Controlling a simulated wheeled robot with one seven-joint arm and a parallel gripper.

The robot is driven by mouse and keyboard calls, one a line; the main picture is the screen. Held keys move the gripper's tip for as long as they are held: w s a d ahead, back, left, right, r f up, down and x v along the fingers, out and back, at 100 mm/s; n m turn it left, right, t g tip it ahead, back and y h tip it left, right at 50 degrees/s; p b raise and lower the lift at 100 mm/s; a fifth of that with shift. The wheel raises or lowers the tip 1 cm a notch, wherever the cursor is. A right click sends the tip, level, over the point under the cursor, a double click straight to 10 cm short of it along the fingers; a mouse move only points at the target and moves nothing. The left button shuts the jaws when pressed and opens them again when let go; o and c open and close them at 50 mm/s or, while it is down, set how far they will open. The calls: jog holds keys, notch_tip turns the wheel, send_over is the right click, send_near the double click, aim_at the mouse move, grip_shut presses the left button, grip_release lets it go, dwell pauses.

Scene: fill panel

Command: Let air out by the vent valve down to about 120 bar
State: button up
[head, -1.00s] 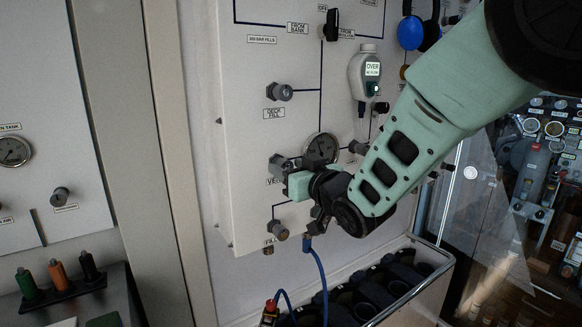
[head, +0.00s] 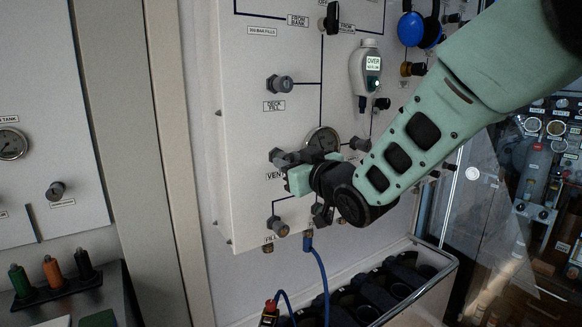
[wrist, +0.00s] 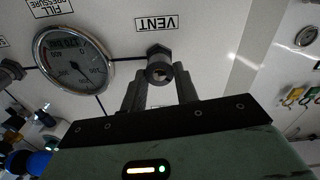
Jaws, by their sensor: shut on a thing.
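The vent valve (wrist: 160,68) is a grey knob under the VENT label (wrist: 157,24) in the wrist view. It also shows at the left of my gripper in the head view (head: 277,157). My gripper (wrist: 160,92) is shut on the vent valve, one finger on each side of its knob. The fill pressure gauge (wrist: 75,60) sits beside the valve, upside down in the wrist view. Its needle is too small to read exactly. In the head view the gauge (head: 322,140) is partly hidden by my gripper.
A deck fill knob (head: 280,84) is above, and another knob (head: 278,227) is below. A handheld meter reading OVER (head: 366,72) hangs on the panel with blue ear defenders (head: 411,29) near it.

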jog(key=o, duration=1)
jog(key=shift+c, duration=0.2)
jog(key=b+v, duration=0.4)
jog(key=v, duration=1.3)
jog(key=shift+s+d, duration=0.2)
